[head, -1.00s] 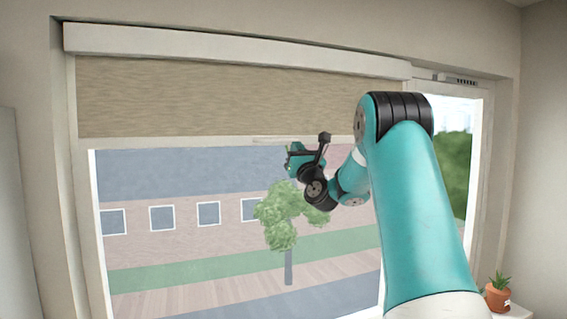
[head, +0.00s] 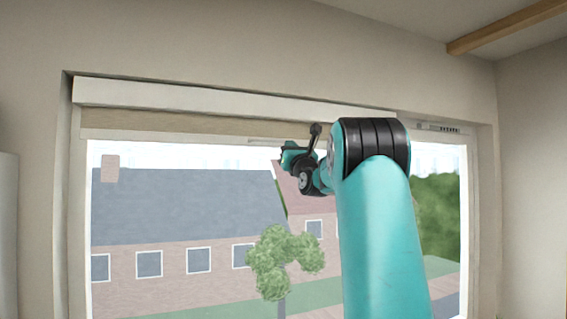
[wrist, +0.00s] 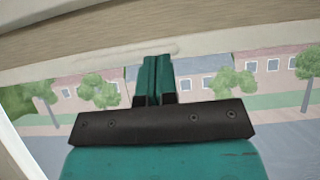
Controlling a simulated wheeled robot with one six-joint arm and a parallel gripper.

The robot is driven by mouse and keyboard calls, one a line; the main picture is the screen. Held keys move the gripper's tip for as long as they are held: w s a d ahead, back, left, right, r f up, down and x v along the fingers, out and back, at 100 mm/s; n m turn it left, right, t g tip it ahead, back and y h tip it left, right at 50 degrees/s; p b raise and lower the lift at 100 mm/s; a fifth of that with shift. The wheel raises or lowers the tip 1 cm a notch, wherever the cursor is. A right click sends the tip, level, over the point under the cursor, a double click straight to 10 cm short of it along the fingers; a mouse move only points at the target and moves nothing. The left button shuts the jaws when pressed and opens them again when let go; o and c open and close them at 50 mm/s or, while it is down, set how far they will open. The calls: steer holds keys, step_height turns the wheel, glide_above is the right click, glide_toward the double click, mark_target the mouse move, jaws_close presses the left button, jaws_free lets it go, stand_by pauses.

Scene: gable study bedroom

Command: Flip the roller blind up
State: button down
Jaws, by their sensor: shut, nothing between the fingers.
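The roller blind (head: 150,123) is rolled up so that only a narrow tan strip shows below its white top box (head: 230,101). In the wrist view the strip of blind fabric (wrist: 220,32) crosses the top, with a pale bottom bar (wrist: 80,70) beneath it. A small raised pull (wrist: 160,52) is on that bar. My gripper (head: 284,154) is at the bar, just below the pull. In the wrist view its teal fingers (wrist: 154,62) are shut together, tips at the bar's lower edge. I cannot tell whether they touch it.
The window glass (head: 180,220) below is uncovered, showing brick houses and trees outside. A narrower window pane (head: 440,210) is at the right, with a vent (head: 437,128) above it. A wooden beam (head: 505,27) crosses the ceiling at upper right.

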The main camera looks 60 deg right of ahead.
steer(key=shift+r, duration=0.55)
steer(key=b+v, duration=0.7)
steer(key=v, duration=0.3)
steer(key=shift+b, duration=0.35)
